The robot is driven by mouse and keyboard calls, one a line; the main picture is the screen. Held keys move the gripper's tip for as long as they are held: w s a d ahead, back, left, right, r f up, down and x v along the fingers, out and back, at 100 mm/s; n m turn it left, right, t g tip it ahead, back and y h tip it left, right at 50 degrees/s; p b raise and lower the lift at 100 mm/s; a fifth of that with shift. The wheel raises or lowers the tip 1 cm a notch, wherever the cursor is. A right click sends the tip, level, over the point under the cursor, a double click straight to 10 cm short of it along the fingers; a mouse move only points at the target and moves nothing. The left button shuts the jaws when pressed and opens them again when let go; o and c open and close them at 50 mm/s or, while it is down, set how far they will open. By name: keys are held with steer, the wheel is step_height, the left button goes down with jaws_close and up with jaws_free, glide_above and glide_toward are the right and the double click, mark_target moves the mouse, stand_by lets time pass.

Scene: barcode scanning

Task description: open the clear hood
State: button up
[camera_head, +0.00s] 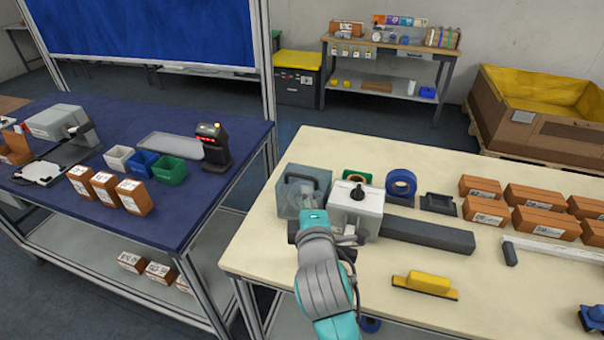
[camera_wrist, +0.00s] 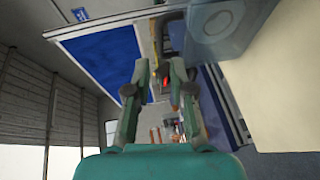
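The clear hood (camera_head: 303,192) is a grey, see-through box with a dark handle on top, on the left part of the beige table. It looks closed. My gripper (camera_head: 308,208) is at the near side of the hood, overlapping its lower front in the head view; whether they touch I cannot tell. In the wrist view my gripper (camera_wrist: 157,75) has its two fingers apart with nothing held between them. A blue-grey body at the top right of the wrist view (camera_wrist: 225,30) seems to be part of the hood.
A white box with a black knob (camera_head: 356,208) stands close to the right of the hood. A dark grey bar (camera_head: 428,235) and a yellow block (camera_head: 425,284) lie further right. A blue tape roll (camera_head: 401,183) is behind. The blue table (camera_head: 190,215) is across a gap at left.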

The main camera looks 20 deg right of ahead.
mark_target(303, 178)
steer(key=x, duration=1)
steer(key=shift+w, duration=0.1)
jaws_close()
